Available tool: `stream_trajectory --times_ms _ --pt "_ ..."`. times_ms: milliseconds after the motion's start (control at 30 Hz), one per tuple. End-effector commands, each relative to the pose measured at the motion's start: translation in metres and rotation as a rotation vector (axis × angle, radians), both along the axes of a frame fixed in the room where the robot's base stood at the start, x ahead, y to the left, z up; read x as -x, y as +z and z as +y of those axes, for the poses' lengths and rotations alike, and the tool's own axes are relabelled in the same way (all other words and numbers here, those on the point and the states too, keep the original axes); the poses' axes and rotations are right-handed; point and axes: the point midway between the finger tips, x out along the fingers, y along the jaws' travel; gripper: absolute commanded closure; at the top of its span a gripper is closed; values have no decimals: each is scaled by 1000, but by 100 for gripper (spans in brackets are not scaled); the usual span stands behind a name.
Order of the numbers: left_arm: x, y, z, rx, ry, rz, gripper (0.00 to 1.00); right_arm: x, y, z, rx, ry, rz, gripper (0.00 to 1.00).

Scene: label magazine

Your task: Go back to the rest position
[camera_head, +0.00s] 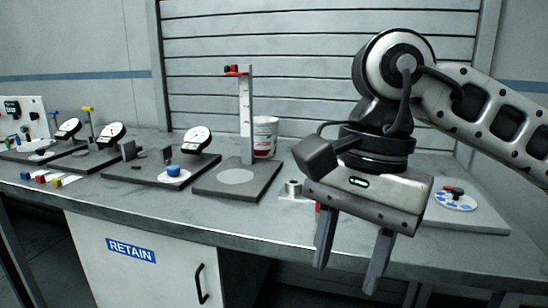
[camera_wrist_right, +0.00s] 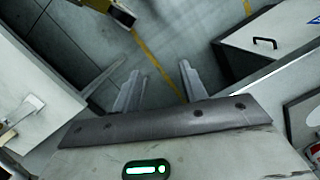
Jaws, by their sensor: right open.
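My right gripper (camera_head: 352,262) hangs in front of the bench at the right of the head view, its two fingers pointing down and set apart with nothing between them. In the right wrist view its fingers (camera_wrist_right: 157,85) are also spread and empty, with the floor beyond them. My left gripper is in neither view. My right arm comes in from the right edge and hides part of the bench and the wall behind it.
The grey bench (camera_head: 175,221) carries several dial gauges (camera_head: 197,139), a height stand (camera_head: 245,115), a white tub (camera_head: 264,135) and a plate with a blue-patterned disc (camera_head: 455,200). A cabinet marked RETAIN (camera_head: 130,250) stands under it. The wrist view shows bare floor (camera_wrist_right: 190,45) with yellow lines.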

Motion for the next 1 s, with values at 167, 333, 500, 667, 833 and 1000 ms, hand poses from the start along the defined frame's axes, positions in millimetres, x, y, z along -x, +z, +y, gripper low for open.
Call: stream_trajectory --times_ms 167,333,500,667,833,1000 --pt "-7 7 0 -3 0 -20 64 22 -17 34 -162 -12 166 57" --pt "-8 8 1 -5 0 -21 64 49 -23 69 -354 -59 384 57" --pt "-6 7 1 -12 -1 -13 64 78 -9 109 -608 -179 744 57" --pt "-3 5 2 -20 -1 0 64 79 30 132 -888 -423 1279 57" --pt "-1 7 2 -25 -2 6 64 28 48 120 -1095 -771 1901 57" --pt "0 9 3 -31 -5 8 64 -41 -2 76 -1190 -1189 2546 57"
